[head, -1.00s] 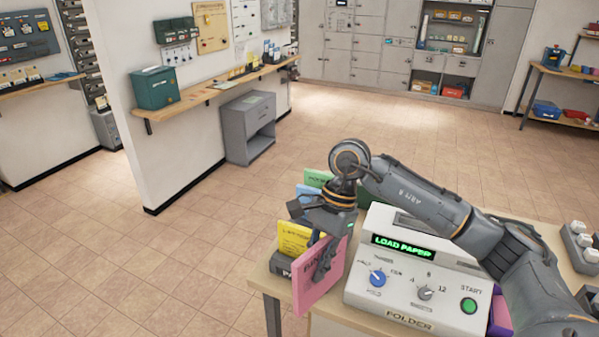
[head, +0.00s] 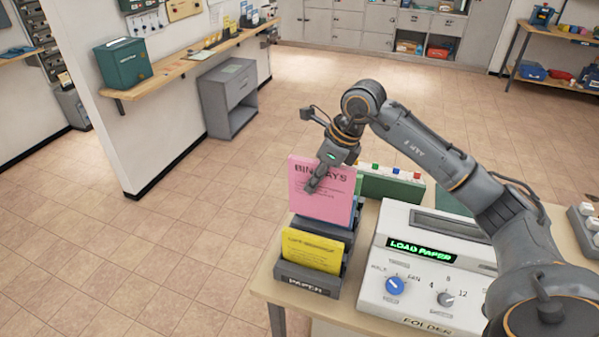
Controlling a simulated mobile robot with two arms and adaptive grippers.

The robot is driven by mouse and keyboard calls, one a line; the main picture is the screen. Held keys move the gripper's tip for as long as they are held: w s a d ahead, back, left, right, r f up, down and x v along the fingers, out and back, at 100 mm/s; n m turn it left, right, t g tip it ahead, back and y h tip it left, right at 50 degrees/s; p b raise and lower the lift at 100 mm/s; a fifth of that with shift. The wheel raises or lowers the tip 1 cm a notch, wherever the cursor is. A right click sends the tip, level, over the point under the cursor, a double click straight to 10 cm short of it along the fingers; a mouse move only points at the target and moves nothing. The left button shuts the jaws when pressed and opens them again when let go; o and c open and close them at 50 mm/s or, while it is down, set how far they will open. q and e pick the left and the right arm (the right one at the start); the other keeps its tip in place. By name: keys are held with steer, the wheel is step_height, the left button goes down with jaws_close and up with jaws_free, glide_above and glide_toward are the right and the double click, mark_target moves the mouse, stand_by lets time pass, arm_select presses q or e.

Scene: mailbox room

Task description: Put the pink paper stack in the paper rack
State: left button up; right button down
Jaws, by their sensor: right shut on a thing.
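The pink paper stack (head: 328,201) is upright with its printed face toward me. My right gripper (head: 318,178) is shut on its upper right part. The stack stands at the paper rack (head: 307,279), behind the yellow paper (head: 312,250) in the front slot. Whether its lower edge is inside a slot or just above it is hidden by the yellow paper and the rack. A bit of blue paper shows at the pink stack's right edge. My left gripper is not in view.
The white folder machine (head: 430,275) with a "LOAD PAPER" display stands right of the rack on the wooden table (head: 262,287). A green box with colored knobs (head: 390,183) is behind the rack. Floor to the left is clear.

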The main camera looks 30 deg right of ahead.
mark_target(316, 195)
steer(key=shift+s+f+b, duration=0.5)
steer(key=shift+s+f, duration=0.15)
steer(key=shift+f, duration=0.35)
steer(key=shift+w+f+b, duration=0.15)
steer(key=shift+f+b, duration=0.35)
steer(key=shift+f, duration=0.4)
steer(key=shift+w+f, duration=0.15)
steer(key=shift+f, duration=0.35)
steer(key=shift+f+b, duration=0.15)
steer(key=shift+b, duration=0.35)
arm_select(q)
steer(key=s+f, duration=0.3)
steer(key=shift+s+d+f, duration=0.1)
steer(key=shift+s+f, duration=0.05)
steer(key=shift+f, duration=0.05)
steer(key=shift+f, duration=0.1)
arm_select(e)
steer(key=shift+f, duration=0.1)
